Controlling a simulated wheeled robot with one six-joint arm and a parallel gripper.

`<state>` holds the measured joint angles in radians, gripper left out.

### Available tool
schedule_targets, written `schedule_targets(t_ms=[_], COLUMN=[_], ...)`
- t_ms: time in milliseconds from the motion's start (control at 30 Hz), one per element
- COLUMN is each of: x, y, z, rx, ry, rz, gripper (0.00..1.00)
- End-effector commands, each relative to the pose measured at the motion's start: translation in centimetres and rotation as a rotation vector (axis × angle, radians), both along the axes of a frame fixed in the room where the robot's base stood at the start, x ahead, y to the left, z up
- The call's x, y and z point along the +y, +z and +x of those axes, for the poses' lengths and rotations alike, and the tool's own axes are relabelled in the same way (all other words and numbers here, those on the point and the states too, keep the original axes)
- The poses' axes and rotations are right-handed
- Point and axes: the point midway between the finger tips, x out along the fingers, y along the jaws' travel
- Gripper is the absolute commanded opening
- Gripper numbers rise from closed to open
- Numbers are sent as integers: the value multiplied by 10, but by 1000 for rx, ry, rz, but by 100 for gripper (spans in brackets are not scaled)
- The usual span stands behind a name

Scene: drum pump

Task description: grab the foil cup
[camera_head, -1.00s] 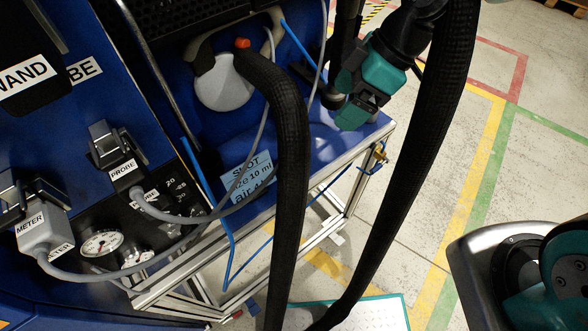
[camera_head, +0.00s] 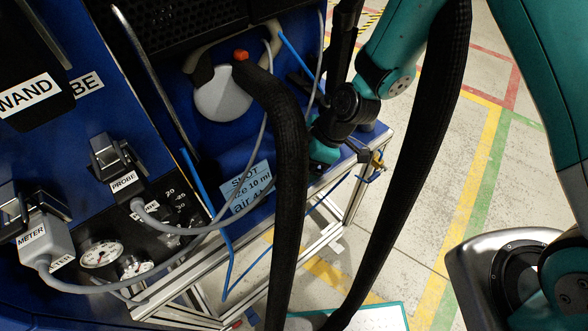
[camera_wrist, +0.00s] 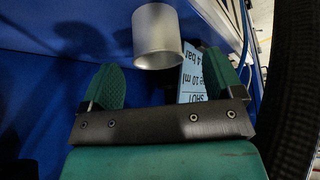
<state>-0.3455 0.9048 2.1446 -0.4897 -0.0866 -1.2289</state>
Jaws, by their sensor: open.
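My gripper (camera_wrist: 161,60) is open, with one green ribbed finger on each side of the cup's near end in the picture. There is a visible gap on both sides, and no finger appears to touch the cup. How deep the cup sits between the fingers is hard to tell. In the head view my gripper's end (camera_head: 324,150) is largely hidden behind the thick black hose, and I cannot make out the cup there.
The thick black hose (camera_head: 290,150) loops in front of my gripper. A blue SHOT label (camera_head: 247,188) lies beside it on the blue bench. A grey round part (camera_head: 222,95) with an orange tip, thin grey cables and blue tubes are close by. Open floor (camera_head: 420,210) lies right.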

Motion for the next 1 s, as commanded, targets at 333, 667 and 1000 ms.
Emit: schedule_targets(t_ms=[333,667,1000], x=[25,28,28], y=[-36,-42,-42], z=[2,2,2], rx=[3,1,1], ry=[1,0,0], rz=[-1,0,0], gripper=[86,82,33])
